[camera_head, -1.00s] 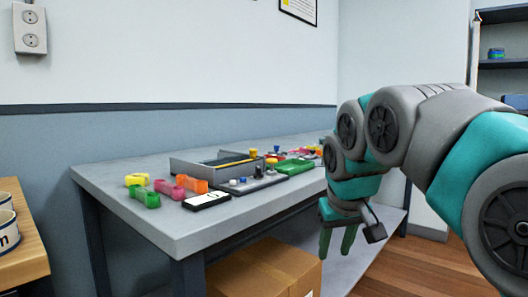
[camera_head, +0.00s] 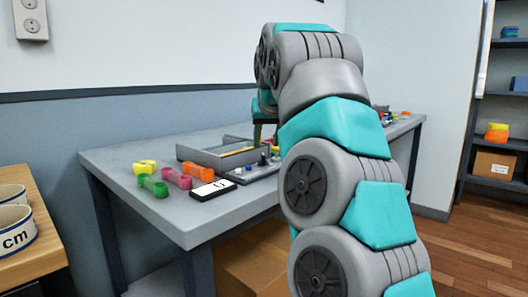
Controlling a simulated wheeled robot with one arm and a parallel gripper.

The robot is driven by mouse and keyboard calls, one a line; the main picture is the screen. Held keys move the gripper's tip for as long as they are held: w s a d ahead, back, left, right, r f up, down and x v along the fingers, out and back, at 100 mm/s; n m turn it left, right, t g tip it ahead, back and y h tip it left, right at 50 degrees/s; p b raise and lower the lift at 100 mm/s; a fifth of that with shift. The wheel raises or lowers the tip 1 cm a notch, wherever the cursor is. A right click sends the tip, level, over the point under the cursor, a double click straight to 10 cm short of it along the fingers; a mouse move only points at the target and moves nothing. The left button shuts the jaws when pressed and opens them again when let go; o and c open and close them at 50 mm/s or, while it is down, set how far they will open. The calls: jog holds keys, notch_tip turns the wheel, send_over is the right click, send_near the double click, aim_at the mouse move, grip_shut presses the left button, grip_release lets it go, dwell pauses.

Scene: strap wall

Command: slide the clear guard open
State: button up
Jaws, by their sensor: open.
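I cannot make out the clear guard in this view; it may be too small or hidden behind my arm. A grey panel with small knobs (camera_head: 242,174) lies on the table, its right part hidden by my arm.
A shallow grey tray (camera_head: 207,159) stands behind the panel on the grey table (camera_head: 130,158). A white-faced device (camera_head: 212,190) and yellow, green (camera_head: 154,186), pink (camera_head: 177,178) and orange pieces lie at left. A cardboard box (camera_head: 250,255) is below. The table's front left is bare.

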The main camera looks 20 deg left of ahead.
aim_at(263, 155)
jog(key=x, duration=0.6)
jog(key=shift+f, duration=0.1)
grip_shut()
dwell(1.3)
